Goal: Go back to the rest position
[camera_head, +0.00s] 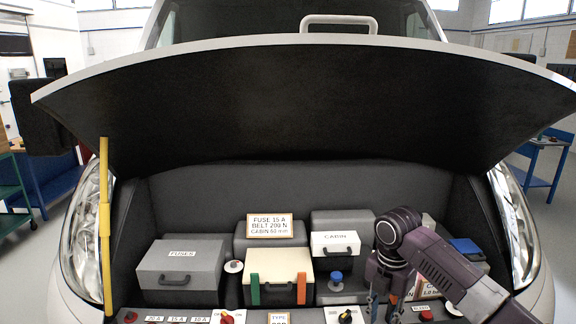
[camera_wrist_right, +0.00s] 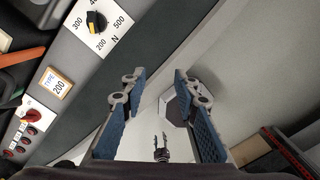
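My right arm comes in from the right in the head view. Its gripper (camera_head: 384,306) points down over the front edge of the compartment, beside the black-and-yellow knob (camera_head: 346,317). In the right wrist view the two blue-padded fingers of this gripper (camera_wrist_right: 157,85) stand apart with nothing between them. The same knob (camera_wrist_right: 96,22) shows on the panel at upper left, clear of the fingers. My left arm and gripper do not show in the head view. A small dark forked thing shows far below the fingers in the wrist view; I cannot tell what it is.
The raised hood (camera_head: 290,95) hangs over the compartment, held by a yellow strut (camera_head: 104,225). A grey fuses box (camera_head: 180,270), a cream-lidded box (camera_head: 278,270) and a cabin box (camera_head: 335,243) stand inside. A red knob (camera_head: 227,318) sits on the front panel.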

